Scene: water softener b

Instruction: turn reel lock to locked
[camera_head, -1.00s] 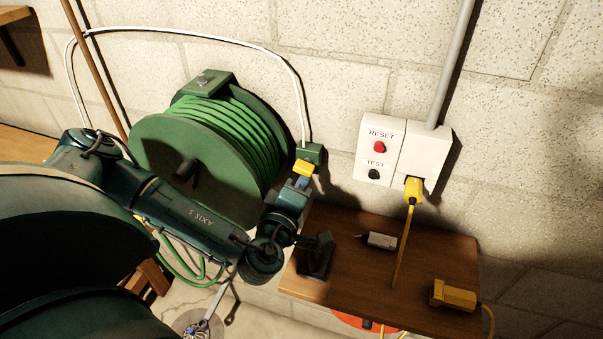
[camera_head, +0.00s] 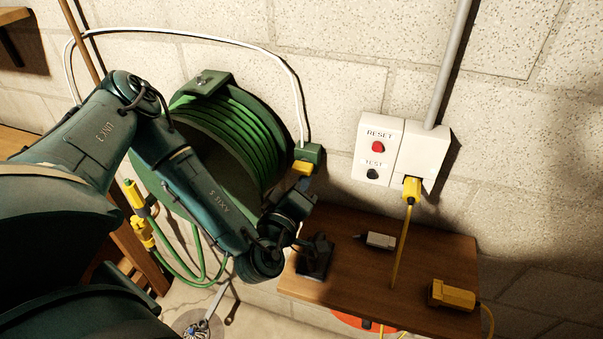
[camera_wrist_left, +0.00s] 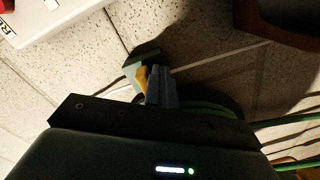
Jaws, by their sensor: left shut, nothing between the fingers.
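The green hose reel (camera_head: 228,135) is mounted on the wall, partly hidden by my left arm. At its right side sits a small green block (camera_head: 311,153) with a yellow piece (camera_head: 301,168), which looks like the reel lock. My left gripper (camera_head: 304,183) is shut and empty, with its tips right at the yellow piece from below. In the left wrist view the shut blue-grey fingers (camera_wrist_left: 162,88) lie beside the yellow piece (camera_wrist_left: 142,78) and the green block (camera_wrist_left: 143,56). Contact cannot be made out. My right gripper is not in view.
A white box (camera_head: 404,150) with reset and test buttons is on the wall to the right. A wooden shelf (camera_head: 350,285) below holds a yellow connector (camera_head: 452,295) and small dark and white items. A white hose (camera_head: 230,40) arches over the reel.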

